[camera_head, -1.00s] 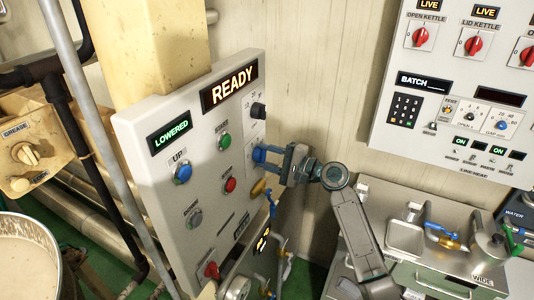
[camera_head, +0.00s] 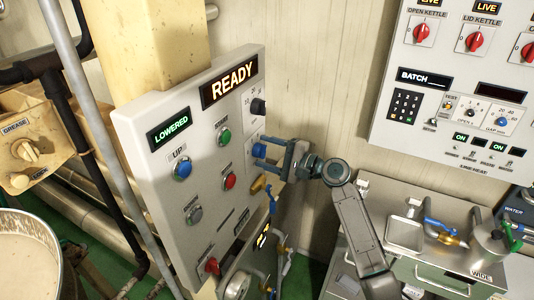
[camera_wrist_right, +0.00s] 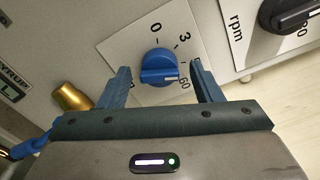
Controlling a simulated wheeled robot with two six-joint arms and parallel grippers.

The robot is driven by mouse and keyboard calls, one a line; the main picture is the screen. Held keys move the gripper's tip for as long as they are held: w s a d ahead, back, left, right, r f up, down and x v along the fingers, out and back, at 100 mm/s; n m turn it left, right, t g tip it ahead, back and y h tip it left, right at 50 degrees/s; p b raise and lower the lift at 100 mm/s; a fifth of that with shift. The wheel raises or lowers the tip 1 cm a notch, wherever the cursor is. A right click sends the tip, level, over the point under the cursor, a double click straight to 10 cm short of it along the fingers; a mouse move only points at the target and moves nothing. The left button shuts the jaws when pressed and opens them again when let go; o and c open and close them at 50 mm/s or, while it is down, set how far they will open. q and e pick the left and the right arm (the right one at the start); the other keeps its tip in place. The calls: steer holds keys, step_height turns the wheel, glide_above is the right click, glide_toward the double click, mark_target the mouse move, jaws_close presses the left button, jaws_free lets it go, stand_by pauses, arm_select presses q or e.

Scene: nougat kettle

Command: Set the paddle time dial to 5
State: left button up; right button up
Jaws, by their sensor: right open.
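The blue dial (camera_wrist_right: 160,68) sits on a white plate marked 0, 3 and 60; other marks are hidden. In the head view the blue dial (camera_head: 257,150) is on the right edge of the grey panel, below a black knob. My right gripper (camera_head: 256,152) is open in front of it. In the right wrist view its two blue fingers (camera_wrist_right: 160,77) stand on either side of the dial, with gaps showing on both sides. My left gripper is out of view.
The black rpm knob (camera_wrist_right: 292,14) is close to the right finger. A brass-coloured fitting (camera_wrist_right: 72,97) lies near the left finger. The panel (camera_head: 170,205) also carries a blue UP button (camera_head: 182,169), green and red buttons, and a READY display (camera_head: 229,86).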

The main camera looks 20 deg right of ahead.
steer(key=b+v, duration=0.5)
steer(key=v, duration=0.5)
steer(key=shift+s+d, duration=0.2)
